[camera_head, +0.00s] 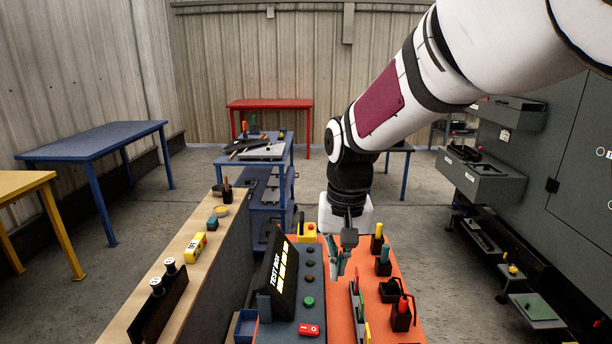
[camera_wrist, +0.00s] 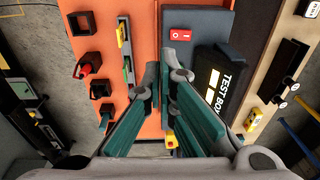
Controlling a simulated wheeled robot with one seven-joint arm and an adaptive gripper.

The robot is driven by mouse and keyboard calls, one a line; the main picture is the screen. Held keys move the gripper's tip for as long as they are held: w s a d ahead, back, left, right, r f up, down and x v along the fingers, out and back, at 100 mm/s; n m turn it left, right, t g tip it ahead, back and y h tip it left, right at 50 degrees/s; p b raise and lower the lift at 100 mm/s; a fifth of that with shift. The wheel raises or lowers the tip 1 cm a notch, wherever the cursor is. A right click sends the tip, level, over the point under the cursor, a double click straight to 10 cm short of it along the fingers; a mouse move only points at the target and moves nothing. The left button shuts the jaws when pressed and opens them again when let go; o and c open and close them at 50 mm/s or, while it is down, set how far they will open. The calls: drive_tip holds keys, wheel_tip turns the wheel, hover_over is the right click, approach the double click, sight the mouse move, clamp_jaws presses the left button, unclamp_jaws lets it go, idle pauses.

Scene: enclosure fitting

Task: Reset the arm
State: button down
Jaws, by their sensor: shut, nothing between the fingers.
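My gripper (camera_head: 345,262) hangs from my arm above the orange work surface (camera_head: 376,313), just right of the test box panel. In the wrist view my gripper (camera_wrist: 164,84) has its two teal-padded fingers reaching forward, with nothing held between them. The fingers are shut and appear above the surface, not touching any object. The black test box (camera_head: 281,272) stands on the grey panel with its yellow-marked label; it also shows in the wrist view (camera_wrist: 222,85).
Holders with coloured-handled tools, including a red one (camera_head: 403,309), stand on the orange surface's right side. A red switch (camera_head: 309,330) is on the panel. A wooden shelf (camera_head: 161,300) runs along the left. Grey cabinets (camera_head: 567,150) stand at right. The floor between has open room.

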drive_tip(key=s+d+r+t, duration=0.2)
drive_tip(key=s+d+r, duration=0.15)
drive_tip(key=s, duration=0.35)
drive_tip(key=s+d+r+t, duration=0.1)
drive_tip(key=s+d+r, duration=0.2)
drive_tip(key=s+d, duration=0.3)
drive_tip(key=s+d+r+t, duration=0.2)
drive_tip(key=s+d+r, duration=0.1)
drive_tip(key=s, duration=0.5)
drive_tip(key=g+y+b, duration=0.2)
drive_tip(key=g+b, duration=0.1)
drive_tip(key=g, duration=0.3)
hover_over(301, 329)
drive_tip(key=d, duration=0.4)
drive_tip(key=d+f+x, duration=0.1)
drive_tip(key=d+x, duration=0.2)
drive_tip(key=x, duration=1.5)
drive_tip(key=p+x, duration=0.1)
drive_tip(key=x, duration=0.4)
drive_tip(key=w+x, duration=0.1)
drive_tip(key=x, duration=0.3)
drive_tip(key=shift+a+f, duration=0.2)
drive_tip(key=shift+f, duration=0.05)
drive_tip(key=shift+f+p, duration=0.1)
drive_tip(key=shift+p, duration=0.2)
